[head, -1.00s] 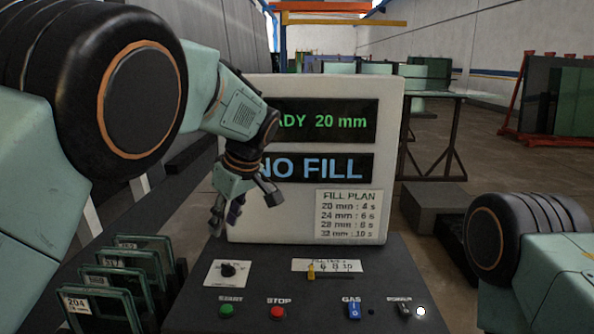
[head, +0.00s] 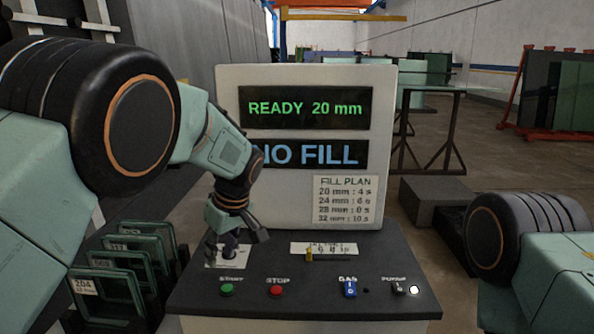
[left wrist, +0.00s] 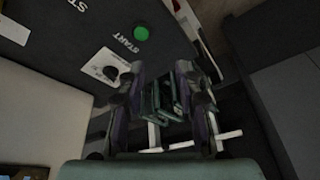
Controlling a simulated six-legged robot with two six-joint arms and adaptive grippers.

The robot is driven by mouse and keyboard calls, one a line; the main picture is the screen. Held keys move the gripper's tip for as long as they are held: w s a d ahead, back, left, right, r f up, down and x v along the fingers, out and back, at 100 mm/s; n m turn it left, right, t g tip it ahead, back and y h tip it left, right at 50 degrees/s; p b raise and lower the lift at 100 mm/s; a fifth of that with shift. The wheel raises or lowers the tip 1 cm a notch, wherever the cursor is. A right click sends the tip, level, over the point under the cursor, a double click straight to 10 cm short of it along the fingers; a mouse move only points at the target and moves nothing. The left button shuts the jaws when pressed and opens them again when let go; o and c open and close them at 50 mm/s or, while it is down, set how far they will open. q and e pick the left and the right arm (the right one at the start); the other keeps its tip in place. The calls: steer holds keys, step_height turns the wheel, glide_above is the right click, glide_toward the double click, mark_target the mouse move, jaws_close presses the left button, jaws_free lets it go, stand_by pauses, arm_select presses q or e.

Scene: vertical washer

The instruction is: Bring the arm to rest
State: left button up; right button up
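My left arm comes in from the left in the head view.
The upright screen (head: 305,129) reads READY 20 mm and NO FILL. The green start button (head: 228,290), red stop button (head: 276,291) and blue gas switch (head: 350,289) sit on the panel. Several framed glass panes (head: 115,280) stand at left. Open floor lies behind, to the right.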

arm_select(q)
steer(key=s+a+f+m+h+b, duration=0.1)
steer(key=s+a+f+m+b, duration=0.1)
steer(key=s+f, duration=0.65)
steer(key=s+a+f+m+g+h+b, duration=0.1)
steer(key=s+f+b, duration=0.25)
steer(key=f, duration=0.95)
steer(key=s+a+f+m+b, duration=0.2)
steer(key=s+f, duration=0.4)
steer(key=f, duration=0.4)
steer(key=s+a+f+m+b, duration=0.1)
steer(key=s+f, duration=0.4)
steer(key=s, duration=0.8)
steer(key=s+a+f+m+h+b, duration=0.1)
steer(key=s+f+m+b, duration=0.2)
steer(key=s, duration=1)
step_height(320, 180, down, 2)
steer(key=shift+s+a+m+g+b, duration=0.15)
steer(key=shift+s+m+g+b, duration=0.2)
steer(key=shift+b, duration=0.85)
steer(key=shift+w, duration=0.15)
steer(key=shift+s+a, duration=0.15)
steer(key=shift+s, duration=0.1)
